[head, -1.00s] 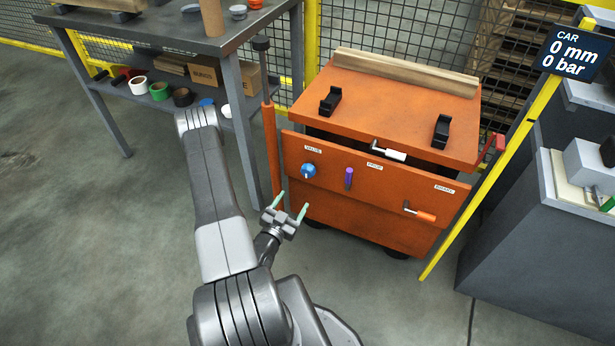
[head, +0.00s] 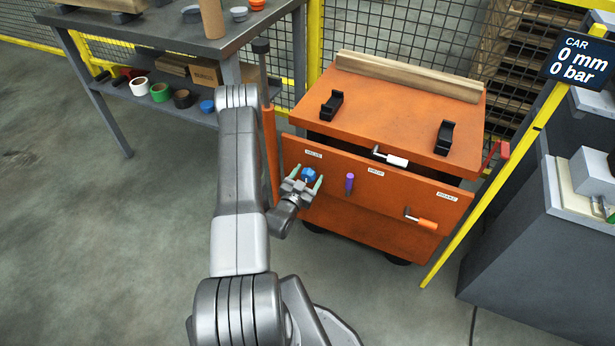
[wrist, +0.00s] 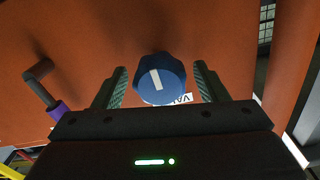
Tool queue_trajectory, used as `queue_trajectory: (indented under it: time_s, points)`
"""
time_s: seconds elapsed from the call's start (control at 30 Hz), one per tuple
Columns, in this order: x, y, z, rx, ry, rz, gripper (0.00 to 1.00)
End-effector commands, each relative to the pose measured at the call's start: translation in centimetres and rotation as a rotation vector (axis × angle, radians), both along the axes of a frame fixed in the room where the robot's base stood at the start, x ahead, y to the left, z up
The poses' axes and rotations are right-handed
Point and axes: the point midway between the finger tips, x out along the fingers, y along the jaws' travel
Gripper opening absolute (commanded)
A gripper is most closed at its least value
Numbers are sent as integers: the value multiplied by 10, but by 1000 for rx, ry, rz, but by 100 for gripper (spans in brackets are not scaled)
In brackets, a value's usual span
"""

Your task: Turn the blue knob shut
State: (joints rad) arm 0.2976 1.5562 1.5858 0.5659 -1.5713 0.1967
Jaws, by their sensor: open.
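The blue knob (head: 309,174) sits on the upper left of the orange cart's front panel, under a white label. In the wrist view the knob (wrist: 161,79) shows a white pointer mark, tilted, on its face. My gripper (head: 308,177) is open in front of the panel, one green fingertip on each side of the knob. In the wrist view my gripper's fingers (wrist: 160,84) stand left and right of the knob with a gap on each side. How deep the fingertips reach along the knob is hard to tell.
A purple-gripped handle (head: 349,184) is close to the knob's right. An orange-handled crank (head: 421,221) and a white-handled crank (head: 391,159) are farther right. An orange post (head: 270,150) stands left of the cart. A grey workbench (head: 150,40) is at the back left.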

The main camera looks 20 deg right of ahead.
Motion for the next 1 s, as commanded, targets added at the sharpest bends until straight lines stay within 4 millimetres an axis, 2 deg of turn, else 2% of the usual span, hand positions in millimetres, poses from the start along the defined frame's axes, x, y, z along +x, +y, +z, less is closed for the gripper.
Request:
queue_trajectory:
  time_s: [0.07, 0.2, 0.3, 0.67, 1.0]
  points:
    - [0, 0, 0, 0, 0, 0, 66]
    - [0, 0, 0, 0, 0, 0, 39]
    - [0, 0, 0, 0, 0, -1, 22]
    - [-1, 0, -2, -35, 43, -1, 23]
    - [0, 0, -5, -193, 226, -1, 23]
